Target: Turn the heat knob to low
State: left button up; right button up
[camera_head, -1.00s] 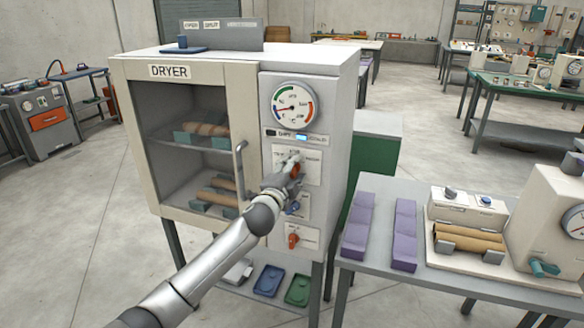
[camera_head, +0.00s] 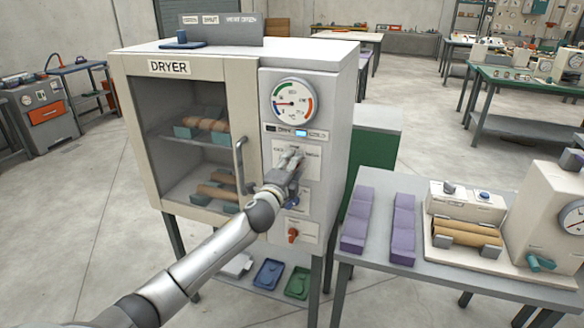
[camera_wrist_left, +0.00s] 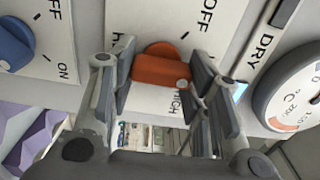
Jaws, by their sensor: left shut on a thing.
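The dryer (camera_head: 215,135) stands ahead, with its control panel on the right of its door. My left gripper (camera_head: 291,158) is at the upper knob plate (camera_head: 312,163) of this panel, below the gauge, and covers the knob in the head view. In the left wrist view the heat knob (camera_wrist_left: 160,70) is orange with a pale dot at one end, and lies between the fingers of my left gripper (camera_wrist_left: 157,85). The fingers are shut on it. An OFF mark shows beside it; other marks are partly covered. The right gripper is not in view.
A blue knob shows at the left edge of the wrist view (camera_wrist_left: 15,45). The door handle (camera_head: 239,170) is close to my left arm. A grey table (camera_head: 375,262) with purple blocks stands at the right.

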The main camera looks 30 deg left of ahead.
pick_arm(q)
jog(key=o, duration=1)
jog(key=shift+o, duration=0.2)
jog(key=v, duration=1.2)
